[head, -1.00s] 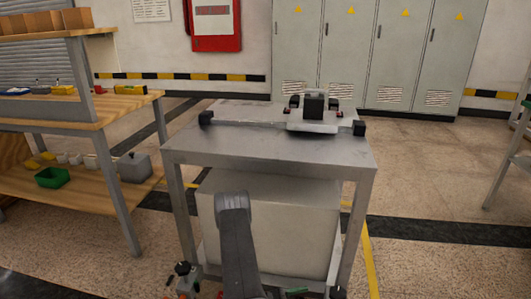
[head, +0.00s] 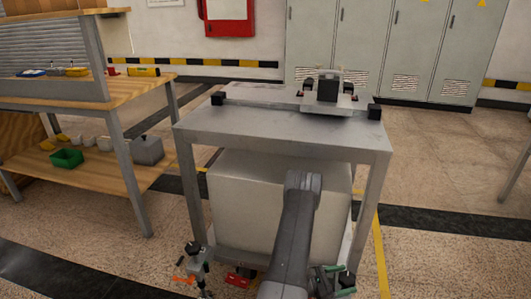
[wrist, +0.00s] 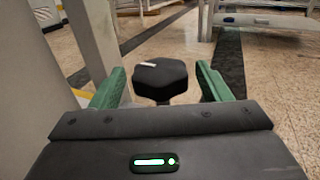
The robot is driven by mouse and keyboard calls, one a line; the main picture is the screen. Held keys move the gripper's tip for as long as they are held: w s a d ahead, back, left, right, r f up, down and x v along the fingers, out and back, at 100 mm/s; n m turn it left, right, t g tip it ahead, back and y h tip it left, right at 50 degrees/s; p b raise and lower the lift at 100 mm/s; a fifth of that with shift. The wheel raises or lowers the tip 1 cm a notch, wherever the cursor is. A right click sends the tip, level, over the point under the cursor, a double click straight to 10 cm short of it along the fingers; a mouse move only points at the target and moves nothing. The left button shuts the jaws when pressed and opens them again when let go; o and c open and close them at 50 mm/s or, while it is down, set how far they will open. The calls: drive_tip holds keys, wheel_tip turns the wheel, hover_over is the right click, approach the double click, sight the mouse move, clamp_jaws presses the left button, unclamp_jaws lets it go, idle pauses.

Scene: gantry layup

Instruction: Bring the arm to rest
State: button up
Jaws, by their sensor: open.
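In the wrist view my gripper (wrist: 160,68) is open, with one green finger on each side. A black lobed knob (wrist: 162,82) with a white mark on a dark stem shows between the fingers. I see no finger closed on it; I cannot tell how far beyond the fingertips it is. In the head view my grey arm link rises in front of the metal table (head: 285,140). Green and black parts show low at its right, partly hidden by the arm.
On the table a rail carries a black block on a plate (head: 328,90). A pale box (head: 240,200) stands below the tabletop. A clamp-like device (head: 197,262) sits low at the left. A wooden bench (head: 130,95) stands left; grey lockers (head: 410,50) stand behind.

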sight(352, 276)
drive_tip(key=shift+w+d, duration=0.15)
drive_tip(key=shift+d, duration=0.55)
drive_tip(key=shift+w+d, duration=0.15)
drive_tip(key=shift+d, duration=0.5)
drive_tip(key=s+a+p, duration=0.3)
drive_tip(key=a, duration=1)
drive_tip(key=w+d+b, duration=0.1)
drive_tip(key=d, duration=0.3)
drive_tip(key=w+d+b, duration=0.1)
drive_tip(key=d, duration=0.3)
drive_tip(key=w+d+b, duration=0.1)
drive_tip(key=d, duration=0.4)
drive_tip(key=shift+b, duration=0.3)
drive_tip(key=shift+d, duration=0.25)
drive_tip(key=shift+s+a+m+g, duration=0.1)
drive_tip(key=shift+m+g, duration=1.2)
drive_tip(key=shift+g, duration=0.8)
drive_tip(key=a+p, duration=0.3)
drive_tip(key=a, duration=0.9)
drive_tip(key=shift+w+a, duration=0.35)
drive_tip(key=shift+a, duration=0.05)
